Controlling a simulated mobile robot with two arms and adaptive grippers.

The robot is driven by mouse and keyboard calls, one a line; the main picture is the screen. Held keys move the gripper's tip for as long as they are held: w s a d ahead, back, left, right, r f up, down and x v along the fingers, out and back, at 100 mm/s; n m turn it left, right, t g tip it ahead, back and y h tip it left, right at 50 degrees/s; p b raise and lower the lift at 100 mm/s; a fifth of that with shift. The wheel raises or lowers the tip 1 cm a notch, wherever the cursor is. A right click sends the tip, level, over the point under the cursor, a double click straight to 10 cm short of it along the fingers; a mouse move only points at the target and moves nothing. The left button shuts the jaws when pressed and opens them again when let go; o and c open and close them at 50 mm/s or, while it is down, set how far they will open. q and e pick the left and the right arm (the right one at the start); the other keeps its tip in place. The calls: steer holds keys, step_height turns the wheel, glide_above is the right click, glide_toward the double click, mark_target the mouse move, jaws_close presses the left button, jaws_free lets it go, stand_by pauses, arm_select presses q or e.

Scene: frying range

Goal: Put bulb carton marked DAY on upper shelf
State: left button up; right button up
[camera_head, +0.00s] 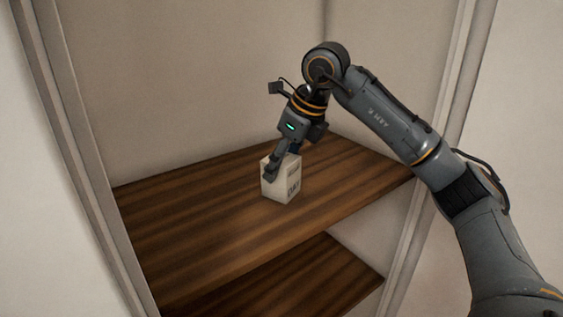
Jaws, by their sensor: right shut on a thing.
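My right gripper (282,169) comes down from above and is shut on the top part of the carton. Its fingers hide part of the carton's top and left face. My left gripper is not in view.
A lower wooden shelf (300,278) lies below. White uprights (75,150) frame the cabinet at left and right. The upper shelf is bare to the left of the carton and to its right.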

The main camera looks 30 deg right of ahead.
steer(key=o, duration=0.9)
steer(key=shift+f, duration=0.1)
steer(key=shift+o, duration=1.2)
steer(key=b+v, duration=0.1)
steer(key=v, duration=1.1)
steer(key=shift+w, duration=0.1)
